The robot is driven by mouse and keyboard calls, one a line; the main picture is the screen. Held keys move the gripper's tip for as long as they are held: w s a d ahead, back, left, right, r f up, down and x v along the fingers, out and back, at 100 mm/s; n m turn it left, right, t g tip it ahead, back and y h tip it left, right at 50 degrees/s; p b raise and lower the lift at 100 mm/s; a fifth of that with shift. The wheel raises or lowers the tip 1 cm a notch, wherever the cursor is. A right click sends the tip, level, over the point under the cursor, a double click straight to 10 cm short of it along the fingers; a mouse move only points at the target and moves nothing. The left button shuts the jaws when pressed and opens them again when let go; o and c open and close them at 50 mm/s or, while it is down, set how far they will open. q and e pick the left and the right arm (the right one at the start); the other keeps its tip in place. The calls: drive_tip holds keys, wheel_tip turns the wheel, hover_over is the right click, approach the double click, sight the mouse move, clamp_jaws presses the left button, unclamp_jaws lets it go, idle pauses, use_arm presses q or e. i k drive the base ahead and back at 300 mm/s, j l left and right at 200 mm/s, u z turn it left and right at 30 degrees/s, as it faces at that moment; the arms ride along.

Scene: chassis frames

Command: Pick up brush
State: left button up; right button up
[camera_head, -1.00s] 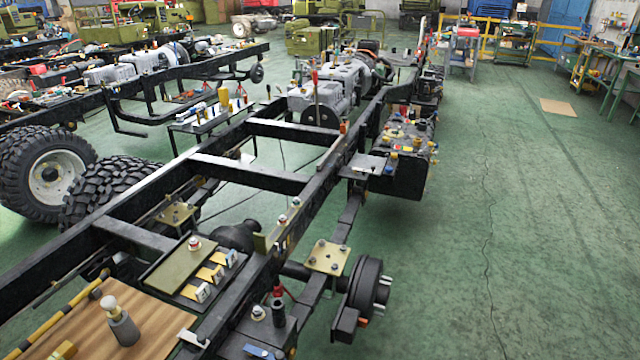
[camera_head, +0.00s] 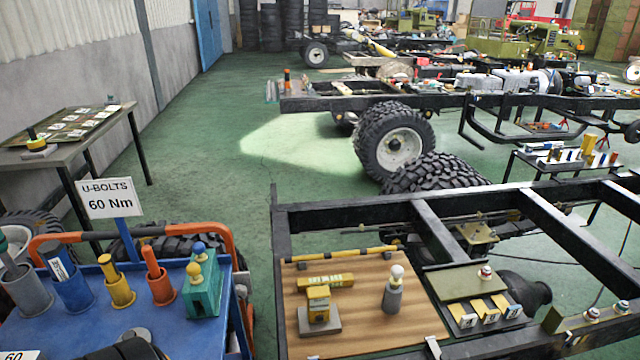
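I cannot tell for certain which thing is the brush. A grey cylinder with a pale round knob (camera_head: 393,290) stands upright on a wooden board (camera_head: 365,335) laid on the near chassis frame. On the blue cart at the lower left stand a grey cup (camera_head: 27,292), a blue cup (camera_head: 72,290), a yellow holder (camera_head: 120,291) and an orange holder (camera_head: 161,289), each with something upright in it. A teal block with knobbed pieces (camera_head: 204,294) is beside them. Neither gripper can be made out in this view.
The blue cart (camera_head: 185,335) has an orange rail and a sign reading "U-BOLTS 60 Nm" (camera_head: 109,198). The black chassis frame (camera_head: 281,225) runs to the right. Large tyres (camera_head: 394,143) stand behind it. A table (camera_head: 88,137) is by the left wall. Green floor (camera_head: 235,215) between is clear.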

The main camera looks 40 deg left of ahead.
sight(151, 263)
drive_tip(key=u, duration=2.45)
